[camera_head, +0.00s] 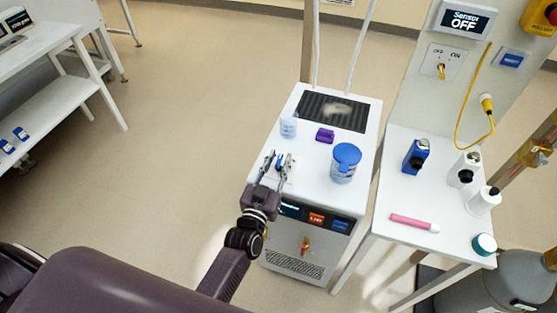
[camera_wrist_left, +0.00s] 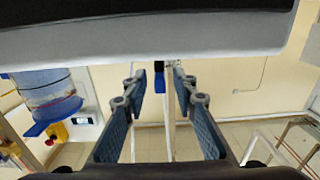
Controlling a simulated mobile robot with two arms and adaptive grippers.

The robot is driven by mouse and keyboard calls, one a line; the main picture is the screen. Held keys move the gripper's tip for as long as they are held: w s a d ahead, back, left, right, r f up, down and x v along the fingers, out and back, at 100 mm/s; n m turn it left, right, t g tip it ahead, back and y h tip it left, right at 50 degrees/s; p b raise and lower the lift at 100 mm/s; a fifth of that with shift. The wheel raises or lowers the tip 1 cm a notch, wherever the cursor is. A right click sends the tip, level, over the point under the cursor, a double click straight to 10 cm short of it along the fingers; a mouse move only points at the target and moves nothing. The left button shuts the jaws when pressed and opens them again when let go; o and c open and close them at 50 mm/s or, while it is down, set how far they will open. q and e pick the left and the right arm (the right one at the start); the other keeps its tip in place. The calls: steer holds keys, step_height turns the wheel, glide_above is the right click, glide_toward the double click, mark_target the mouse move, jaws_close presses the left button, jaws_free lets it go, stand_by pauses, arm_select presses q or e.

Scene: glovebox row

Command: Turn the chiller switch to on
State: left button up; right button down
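The chiller appears to be the white cabinet (camera_head: 350,195) with a dark display strip, an orange-red label (camera_head: 316,218) and a blue label (camera_head: 341,226) on its front. A red-handled tap (camera_head: 305,244) sits lower on that front. My left gripper (camera_head: 276,160) is open over the cabinet's front left top edge, its two fingers apart. In the left wrist view, the fingers (camera_wrist_left: 165,90) stand apart below a white surface (camera_wrist_left: 200,38), with a small blue and black part (camera_wrist_left: 158,67) between them. I cannot clearly make out the chiller switch or its setting. My right gripper is not in view.
On the cabinet stand a blue-lidded jar (camera_head: 345,165), a purple block (camera_head: 325,135) and a small clear cup (camera_head: 288,127). The right table (camera_head: 395,190) holds bottles and a pink tube (camera_head: 414,223). A wall panel (camera_head: 441,62) reads OFF and ON below a "Sensor OFF" display (camera_head: 465,21).

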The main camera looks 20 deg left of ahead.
arm_select(q)
steer(key=shift+c, duration=0.2)
jaws_close()
